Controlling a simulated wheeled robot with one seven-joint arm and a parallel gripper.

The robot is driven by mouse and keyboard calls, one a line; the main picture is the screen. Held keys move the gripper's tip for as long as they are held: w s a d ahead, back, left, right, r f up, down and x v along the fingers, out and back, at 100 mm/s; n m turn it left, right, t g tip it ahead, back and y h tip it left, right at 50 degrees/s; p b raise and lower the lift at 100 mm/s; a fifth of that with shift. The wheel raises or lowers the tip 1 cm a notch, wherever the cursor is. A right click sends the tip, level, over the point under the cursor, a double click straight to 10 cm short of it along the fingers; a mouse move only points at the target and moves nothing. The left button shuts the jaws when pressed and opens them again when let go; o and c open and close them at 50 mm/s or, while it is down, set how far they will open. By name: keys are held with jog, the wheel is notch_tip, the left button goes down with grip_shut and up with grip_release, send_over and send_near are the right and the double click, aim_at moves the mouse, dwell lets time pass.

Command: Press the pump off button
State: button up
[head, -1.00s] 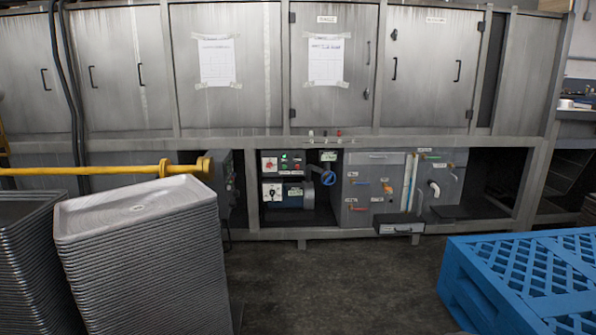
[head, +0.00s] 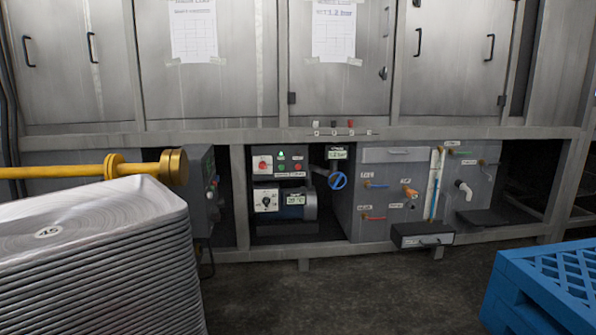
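A small control panel (head: 280,160) sits in a recess under the grey machine, near the middle of the head view. It carries a lit green lamp, a green button (head: 282,168) and a red button (head: 297,168). A red rotary switch on a white plate (head: 263,164) is at its left. The labels are too small to read, so I cannot tell for sure which button is pump off. Below is a blue motor (head: 292,211) with a black-and-white dial box (head: 266,200). My gripper is not in view.
A tall stack of metal trays (head: 100,235) stands at the front left, with a yellow flanged bar (head: 75,171) above it. A blue pallet (head: 540,295) is at the right.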

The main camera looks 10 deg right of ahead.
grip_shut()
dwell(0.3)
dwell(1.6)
